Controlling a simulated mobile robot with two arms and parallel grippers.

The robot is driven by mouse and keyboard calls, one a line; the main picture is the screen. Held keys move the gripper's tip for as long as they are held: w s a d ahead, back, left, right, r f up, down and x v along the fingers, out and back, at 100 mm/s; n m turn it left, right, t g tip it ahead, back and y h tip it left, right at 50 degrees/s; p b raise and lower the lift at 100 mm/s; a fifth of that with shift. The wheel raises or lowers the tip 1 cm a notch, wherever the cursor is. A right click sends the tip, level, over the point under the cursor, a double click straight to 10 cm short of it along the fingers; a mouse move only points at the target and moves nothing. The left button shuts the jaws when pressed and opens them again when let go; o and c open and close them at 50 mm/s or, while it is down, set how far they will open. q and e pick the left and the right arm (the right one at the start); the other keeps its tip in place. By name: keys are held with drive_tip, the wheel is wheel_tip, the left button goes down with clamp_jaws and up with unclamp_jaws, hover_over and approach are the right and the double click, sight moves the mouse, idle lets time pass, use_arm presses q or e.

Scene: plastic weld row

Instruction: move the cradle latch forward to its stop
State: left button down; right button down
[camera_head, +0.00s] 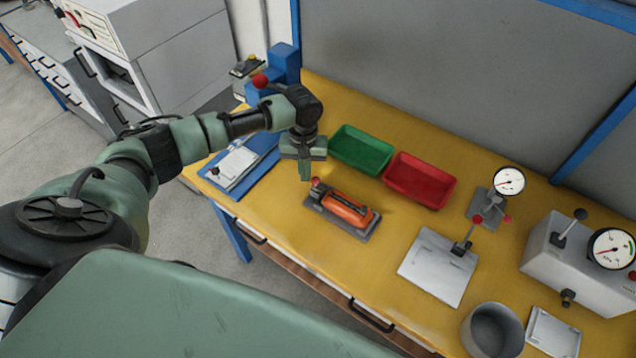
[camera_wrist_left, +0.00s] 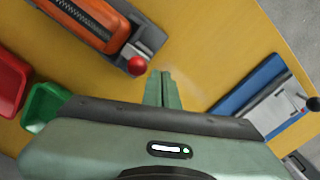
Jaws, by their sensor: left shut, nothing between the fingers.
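The cradle (camera_head: 368,229) is a dark base plate on the yellow bench, with an orange tool-like body (camera_head: 345,208) lying in it. A small latch with a red ball knob (camera_head: 315,181) stands at its left end; in the left wrist view the red knob (camera_wrist_left: 137,65) sits beside a grey metal block (camera_wrist_left: 146,40). My left gripper (camera_head: 305,174) points down just left of the knob, fingers shut and empty. In the left wrist view the closed fingertips (camera_wrist_left: 161,78) show a small gap to the knob; contact cannot be confirmed. My right gripper is out of view.
A green bin (camera_head: 361,150) and a red bin (camera_head: 420,181) stand behind the cradle. A blue plate with a white fixture (camera_head: 234,166) lies to the left. A grey plate with a lever (camera_head: 437,268), a gauge stand and a gauge box (camera_head: 575,262) are right. Bench in front is clear.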

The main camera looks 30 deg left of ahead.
use_arm(q)
drive_tip(key=shift+d, duration=0.1)
drive_tip(key=shift+d+r+p, duration=0.15)
drive_tip(key=shift+d+p, duration=0.25)
drive_tip(key=shift+p, duration=0.15)
drive_tip(key=shift+d, duration=0.3)
drive_tip(key=shift+d+p, duration=0.2)
drive_tip(key=shift+p, duration=0.25)
drive_tip(key=shift+a, duration=0.1)
